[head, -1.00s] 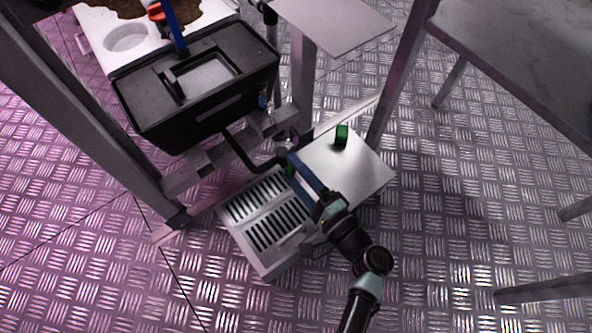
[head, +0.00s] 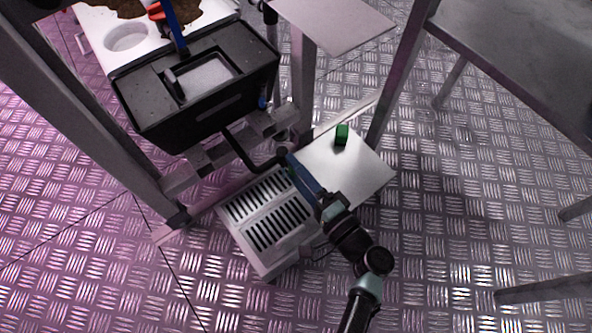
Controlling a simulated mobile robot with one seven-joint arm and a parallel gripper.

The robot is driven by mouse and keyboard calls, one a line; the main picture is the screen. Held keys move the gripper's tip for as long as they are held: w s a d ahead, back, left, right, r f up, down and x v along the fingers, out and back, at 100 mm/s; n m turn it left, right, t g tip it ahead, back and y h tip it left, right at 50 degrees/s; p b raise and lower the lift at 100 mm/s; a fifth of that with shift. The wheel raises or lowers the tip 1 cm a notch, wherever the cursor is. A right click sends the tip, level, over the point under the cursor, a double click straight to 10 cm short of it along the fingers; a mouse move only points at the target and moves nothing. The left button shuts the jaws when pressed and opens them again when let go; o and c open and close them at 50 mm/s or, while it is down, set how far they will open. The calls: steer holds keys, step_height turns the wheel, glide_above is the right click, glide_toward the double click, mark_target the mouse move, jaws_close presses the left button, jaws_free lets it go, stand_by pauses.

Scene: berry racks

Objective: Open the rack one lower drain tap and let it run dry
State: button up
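A black drain pipe (head: 240,150) comes down from the black tank (head: 195,90) and bends right over the slotted grey drain box (head: 235,222). Its dark tap end (head: 281,154) is at the tip of my gripper (head: 292,164). My gripper's long blue fingers reach up-left to the tap end and partly cover it. They look to be at or touching it, but contact is too small to tell. I cannot make out the finger gap. The tap's handle position is not clear, and no running water can be made out.
A green block (head: 342,134) stands on the pale plate (head: 360,165) right of the drain box. A blue fitting (head: 262,102) is on the tank's right side.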

steer(key=shift+o, duration=1.3)
steer(key=shift+s, duration=0.1)
steer(key=p+v, duration=0.5)
steer(key=v, duration=0.7)
steer(key=shift+s+d, duration=0.25)
steer(key=shift+s, duration=0.05)
steer(key=shift+s, duration=0.1)
